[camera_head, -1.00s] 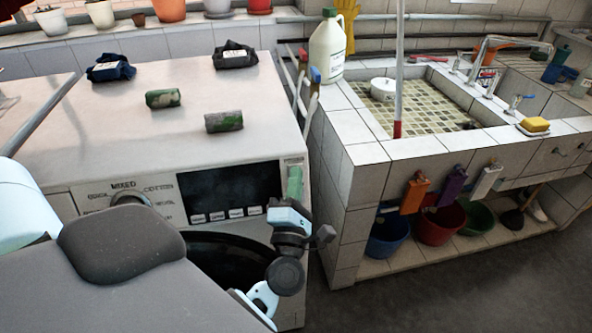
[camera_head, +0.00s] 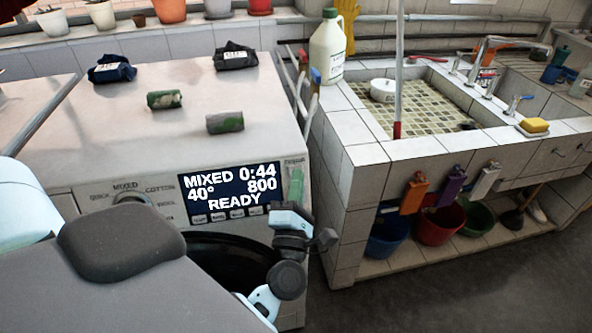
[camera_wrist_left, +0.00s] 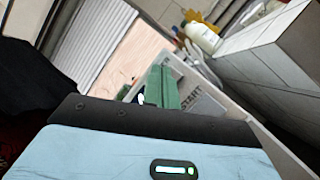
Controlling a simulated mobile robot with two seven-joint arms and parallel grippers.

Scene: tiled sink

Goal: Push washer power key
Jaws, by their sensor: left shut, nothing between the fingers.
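The white washer (camera_head: 165,60) stands at the left of the head view. Its display (camera_head: 232,187) is lit and reads MIXED 0:44, 40°, 800, READY. My left gripper (camera_head: 296,172) is shut and empty, its green fingers upright at the right end of the washer's front panel. The power key cannot be made out; the fingers cover part of that panel end, and whether they touch it I cannot tell. In the left wrist view the green fingers (camera_wrist_left: 160,88) are close to the washer's panel. My right gripper is not in view.
A tiled sink (camera_head: 372,152) with a white jug (camera_head: 327,48) stands to the right, across a narrow gap. Coloured buckets (camera_head: 440,222) sit below it.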

